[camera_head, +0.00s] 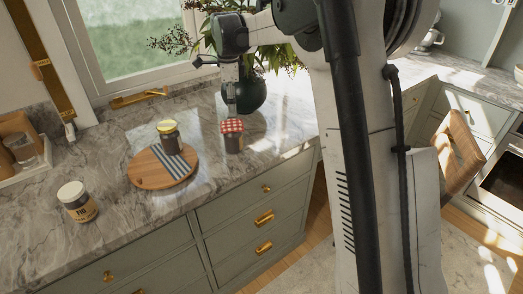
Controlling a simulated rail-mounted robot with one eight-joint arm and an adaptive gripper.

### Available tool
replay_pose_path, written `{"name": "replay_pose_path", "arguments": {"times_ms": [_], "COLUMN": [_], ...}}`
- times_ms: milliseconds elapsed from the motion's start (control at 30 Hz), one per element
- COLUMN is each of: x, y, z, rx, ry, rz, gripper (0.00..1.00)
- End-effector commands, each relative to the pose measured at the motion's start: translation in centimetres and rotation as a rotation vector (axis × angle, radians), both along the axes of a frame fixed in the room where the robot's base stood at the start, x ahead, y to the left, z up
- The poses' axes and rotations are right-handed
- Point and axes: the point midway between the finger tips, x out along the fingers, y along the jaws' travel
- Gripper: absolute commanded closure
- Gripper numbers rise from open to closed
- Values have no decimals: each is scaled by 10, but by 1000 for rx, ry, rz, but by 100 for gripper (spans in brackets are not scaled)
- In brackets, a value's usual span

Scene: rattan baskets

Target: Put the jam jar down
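A jam jar with a red checkered lid (233,141) is on or just above the marble counter (120,230), right of a round wooden board (147,172). It looks upright; I cannot tell whether its base touches the counter. My gripper (231,114) points down directly over its lid, with the fingertips at or very near the lid. The fingers appear edge-on and small, so whether they grip the lid is unclear. A second dark jar with a yellow lid (169,139) stands on the striped board. A third jar with a white lid (76,203) stands at the left on the counter.
A dark round vase (253,94) with leafy stems stands close behind my gripper. The counter's front edge lies above drawers with gold handles. Bare marble lies between the white-lidded jar and the board.

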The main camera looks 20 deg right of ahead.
Motion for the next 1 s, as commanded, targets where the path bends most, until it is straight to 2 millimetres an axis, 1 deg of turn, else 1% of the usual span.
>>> {"name": "replay_pose_path", "arguments": {"times_ms": [33, 200, 367, 500, 633, 767, 1000], "x": [-11, -53, -95, -134, -170, -207, -273], "y": [0, 0, 1, 1, 1, 1, 1], "z": [9, 37, 58, 70, 77, 79, 70], "rx": [-2, -15, -42, -74, -112, -158, -263], "ry": [-15, -80, -141, -192, -236, -279, -346], "rz": [41, 238, 426, 590, 740, 889, 1161], "gripper": [26, 26, 26, 26, 26, 26, 26]}}
